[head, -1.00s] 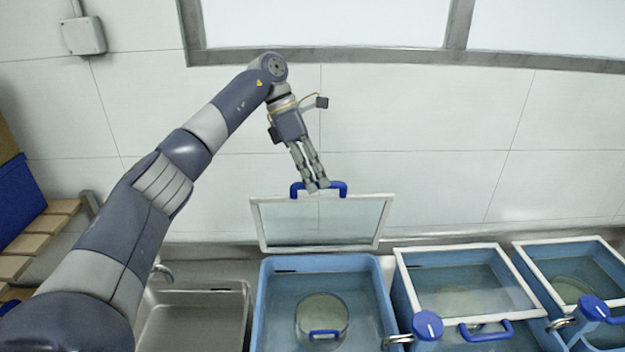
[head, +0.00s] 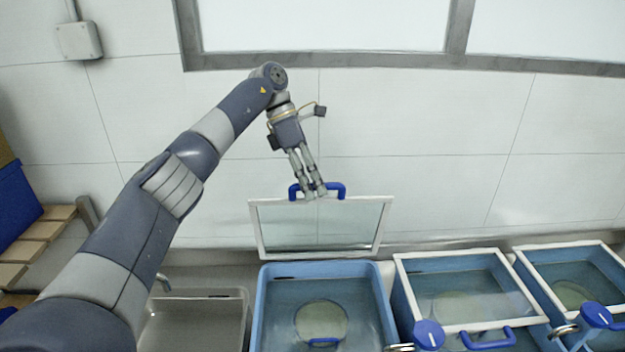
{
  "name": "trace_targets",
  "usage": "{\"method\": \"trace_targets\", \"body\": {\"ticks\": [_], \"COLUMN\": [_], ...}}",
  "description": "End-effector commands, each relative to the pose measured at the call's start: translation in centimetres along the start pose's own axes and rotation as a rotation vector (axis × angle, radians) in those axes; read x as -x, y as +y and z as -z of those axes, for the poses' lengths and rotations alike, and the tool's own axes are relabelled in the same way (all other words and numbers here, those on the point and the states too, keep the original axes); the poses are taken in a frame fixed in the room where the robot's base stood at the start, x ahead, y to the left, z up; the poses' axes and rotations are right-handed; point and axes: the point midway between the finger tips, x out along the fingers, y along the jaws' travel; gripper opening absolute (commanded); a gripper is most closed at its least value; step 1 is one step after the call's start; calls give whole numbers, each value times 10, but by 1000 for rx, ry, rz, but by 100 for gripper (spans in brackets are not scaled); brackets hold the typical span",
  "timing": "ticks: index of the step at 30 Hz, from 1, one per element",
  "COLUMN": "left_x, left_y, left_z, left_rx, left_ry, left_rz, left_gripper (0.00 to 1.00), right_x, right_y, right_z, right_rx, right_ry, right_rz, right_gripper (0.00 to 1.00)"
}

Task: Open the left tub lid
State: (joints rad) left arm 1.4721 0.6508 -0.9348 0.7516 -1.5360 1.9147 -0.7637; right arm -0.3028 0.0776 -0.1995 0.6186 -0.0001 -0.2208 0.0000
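The left tub (head: 262,290) is blue and stands open, with a round disc (head: 321,318) with a blue handle inside it. Its lid (head: 320,226), a clear pane in a white frame, stands raised and nearly upright behind the tub. The blue lid handle (head: 340,190) is at the lid's top edge. My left gripper (head: 314,192) points down at the handle, its fingers in front of the handle's middle. The fingers look close together; whether they grip the handle or only touch it is not clear. My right gripper is not in view.
Two more blue tubs, the middle one (head: 404,310) and the right one (head: 540,298), stand to the right with lids down. A steel sink (head: 195,320) with a tap lies to the left. A tiled wall (head: 420,180) is close behind.

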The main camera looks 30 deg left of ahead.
Motion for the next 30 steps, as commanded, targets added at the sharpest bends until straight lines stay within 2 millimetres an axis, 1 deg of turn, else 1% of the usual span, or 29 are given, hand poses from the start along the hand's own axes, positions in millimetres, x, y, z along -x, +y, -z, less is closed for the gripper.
{"method": "trace_targets", "body": {"ticks": [8, 11, 13, 16, 19, 27, 30], "left_x": [4, 4, 5, 9, 20, 58, 64], "left_y": [-2, -2, -3, -3, -3, -4, -3], "left_z": [-3, -3, -4, -4, -4, -4, -4], "left_rx": [-6, -8, -8, -8, -8, -5, -6], "left_ry": [-6, -7, -8, -8, -9, -10, -5], "left_rz": [-1, -1, -1, -1, -2, -2, 1], "left_gripper": [35, 35, 35, 35, 35, 35, 35], "right_x": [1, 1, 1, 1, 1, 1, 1], "right_y": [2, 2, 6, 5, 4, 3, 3], "right_z": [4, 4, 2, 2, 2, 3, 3], "right_rx": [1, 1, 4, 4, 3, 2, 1], "right_ry": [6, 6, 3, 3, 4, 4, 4], "right_rz": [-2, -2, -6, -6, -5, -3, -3], "right_gripper": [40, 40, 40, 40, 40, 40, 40]}}
